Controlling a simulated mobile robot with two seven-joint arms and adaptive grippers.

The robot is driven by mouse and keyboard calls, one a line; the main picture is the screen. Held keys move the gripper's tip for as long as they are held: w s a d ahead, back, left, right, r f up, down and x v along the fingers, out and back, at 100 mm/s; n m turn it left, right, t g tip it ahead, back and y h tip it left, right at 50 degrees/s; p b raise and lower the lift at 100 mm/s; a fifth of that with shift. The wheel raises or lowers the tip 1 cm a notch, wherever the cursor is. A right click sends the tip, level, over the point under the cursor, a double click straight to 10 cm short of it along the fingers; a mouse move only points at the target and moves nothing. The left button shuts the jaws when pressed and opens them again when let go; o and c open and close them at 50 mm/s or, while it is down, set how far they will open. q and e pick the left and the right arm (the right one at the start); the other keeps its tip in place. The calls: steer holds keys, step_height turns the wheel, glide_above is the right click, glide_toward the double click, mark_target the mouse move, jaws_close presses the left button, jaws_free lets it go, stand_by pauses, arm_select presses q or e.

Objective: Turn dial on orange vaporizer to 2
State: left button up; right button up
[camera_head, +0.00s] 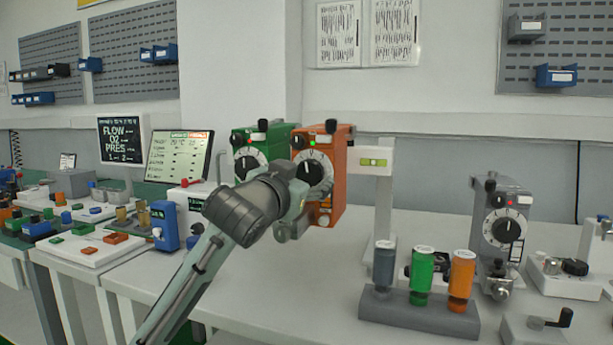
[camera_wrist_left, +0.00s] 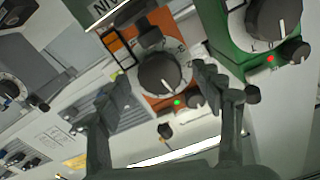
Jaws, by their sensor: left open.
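The orange vaporizer (camera_head: 337,178) hangs on a rail beside a green one, with a dark round dial (camera_head: 314,168) on its white-scaled front. My left gripper (camera_head: 300,190) is in front of it and hides the lower left of its face. In the left wrist view the dial (camera_wrist_left: 160,76) appears upside down between the two fingers of my open left gripper (camera_wrist_left: 163,88). The fingers stand apart from the dial on either side. The dial's white mark points towards the lit green lamp (camera_wrist_left: 177,102); I cannot read its number. My right gripper is not in view.
The green vaporizer (camera_head: 248,143) stands close on the left. A grey vaporizer (camera_head: 503,215) stands on the table at the right. A rack (camera_head: 415,312) with grey, green and orange bottles is in front. Bare white tabletop (camera_head: 290,275) lies below the arm.

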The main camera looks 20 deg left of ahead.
arm_select(q)
steer(key=shift+w, duration=0.4)
steer(key=c, duration=1.2)
steer(key=shift+o, duration=0.2)
steer(key=shift+n, duration=0.3)
steer(key=n, duration=0.5)
steer(key=shift+d+h, duration=0.1)
steer(key=shift+h, duration=0.2)
steer(key=n, duration=0.6)
